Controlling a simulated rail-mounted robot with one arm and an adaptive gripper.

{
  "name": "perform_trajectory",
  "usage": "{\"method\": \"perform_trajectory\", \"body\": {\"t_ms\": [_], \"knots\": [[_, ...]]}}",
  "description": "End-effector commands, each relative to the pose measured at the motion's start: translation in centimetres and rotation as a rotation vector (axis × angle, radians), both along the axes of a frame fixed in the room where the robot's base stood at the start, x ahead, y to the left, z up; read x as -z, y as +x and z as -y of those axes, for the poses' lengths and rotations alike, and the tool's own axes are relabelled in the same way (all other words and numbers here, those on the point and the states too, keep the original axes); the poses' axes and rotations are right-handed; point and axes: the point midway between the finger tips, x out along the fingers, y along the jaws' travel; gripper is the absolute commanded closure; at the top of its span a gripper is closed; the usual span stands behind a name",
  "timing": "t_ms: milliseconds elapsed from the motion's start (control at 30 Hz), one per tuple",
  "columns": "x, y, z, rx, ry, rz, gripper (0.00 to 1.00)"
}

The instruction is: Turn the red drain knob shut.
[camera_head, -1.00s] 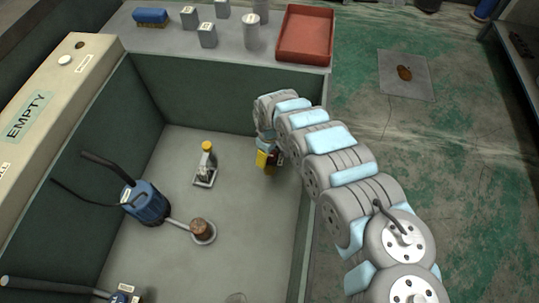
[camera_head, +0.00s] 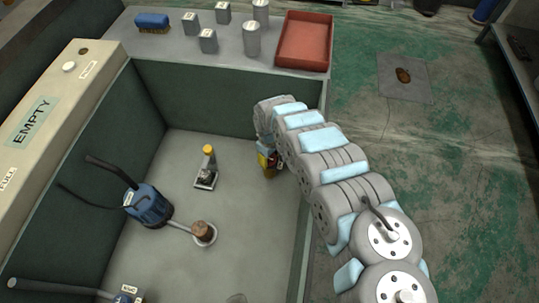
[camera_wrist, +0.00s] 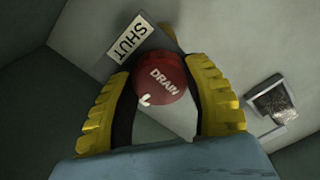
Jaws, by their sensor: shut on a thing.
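The red drain knob (camera_wrist: 170,84), lettered DRAIN, shows in the middle of the wrist view. A white pointer mark (camera_wrist: 146,100) sits at its lower-left edge. A plate lettered SHUT (camera_wrist: 127,40) lies up and left of the knob, and the white mark does not point at it. My gripper (camera_wrist: 162,74) has its yellow fingers on both sides of the knob, shut on it. In the head view my gripper (camera_head: 264,160) is low inside the pit near its right wall, with only a sliver of red visible beside it; my arm hides much there.
The pit floor (camera_head: 245,215) holds a yellow-topped fitting (camera_head: 207,168), a blue pump (camera_head: 148,204) and a brown-capped round part (camera_head: 203,233). The pit's right wall stands close to my arm. A red tray (camera_head: 305,42) and grey weights lie on the far ledge.

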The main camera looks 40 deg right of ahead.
Motion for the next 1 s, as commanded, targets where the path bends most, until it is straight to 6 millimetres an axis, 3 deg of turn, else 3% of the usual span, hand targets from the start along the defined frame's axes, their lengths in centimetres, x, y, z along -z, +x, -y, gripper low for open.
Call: {"method": "perform_trajectory", "body": {"t_ms": [1000], "knots": [[-0.16, 0.09, -0.06, 0.432, -0.001, 0.002, 0.87]]}}
